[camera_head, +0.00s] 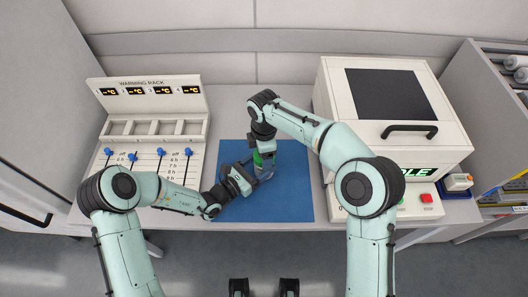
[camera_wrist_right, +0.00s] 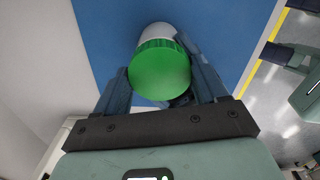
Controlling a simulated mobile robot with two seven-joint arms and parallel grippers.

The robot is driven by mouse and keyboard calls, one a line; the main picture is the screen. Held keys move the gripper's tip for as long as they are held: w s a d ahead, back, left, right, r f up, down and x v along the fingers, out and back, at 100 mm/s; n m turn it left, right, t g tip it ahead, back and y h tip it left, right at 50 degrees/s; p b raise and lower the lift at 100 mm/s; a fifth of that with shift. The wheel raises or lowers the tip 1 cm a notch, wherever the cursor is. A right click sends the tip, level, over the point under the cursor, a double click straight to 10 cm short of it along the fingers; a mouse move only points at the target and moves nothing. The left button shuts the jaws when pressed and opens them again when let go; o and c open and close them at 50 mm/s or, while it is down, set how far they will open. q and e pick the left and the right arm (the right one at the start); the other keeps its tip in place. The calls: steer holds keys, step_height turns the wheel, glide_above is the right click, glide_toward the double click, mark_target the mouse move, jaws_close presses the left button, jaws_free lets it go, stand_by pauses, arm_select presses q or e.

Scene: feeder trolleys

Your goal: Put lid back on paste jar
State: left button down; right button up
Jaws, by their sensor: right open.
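The paste jar's green lid (camera_wrist_right: 160,70) sits on top of the white jar (camera_wrist_right: 156,32), seen from above in the right wrist view. In the head view a bit of the green lid (camera_head: 257,159) shows under my right gripper (camera_head: 264,152). The right gripper's fingers (camera_wrist_right: 155,72) are open, one on each side of the lid. My left gripper (camera_head: 262,173) is low at the jar, coming from the left. Its fingers are partly hidden, and I cannot tell whether they are closed on the jar.
A blue mat (camera_head: 288,200) lies under the jar, with free room to the right and front. The warming rack (camera_head: 150,122) with blue sliders stands left. A white machine (camera_head: 385,130) with a dark window and handle stands right.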

steer(key=o, duration=1.2)
steer(key=shift+c, duration=0.2)
steer(key=shift+r, duration=2.3)
steer(key=n, duration=0.1)
steer(key=r+n, duration=0.1)
steer(key=n, duration=0.1)
steer(key=shift+a+r+n, duration=0.15)
steer(key=shift+r+n, duration=0.1)
steer(key=shift+n, duration=0.05)
steer(key=r+n, duration=0.2)
steer(key=shift+d+n, duration=0.2)
steer(key=shift+n, duration=0.2)
steer(key=shift+f, duration=0.1)
steer(key=shift+f, duration=3.95)
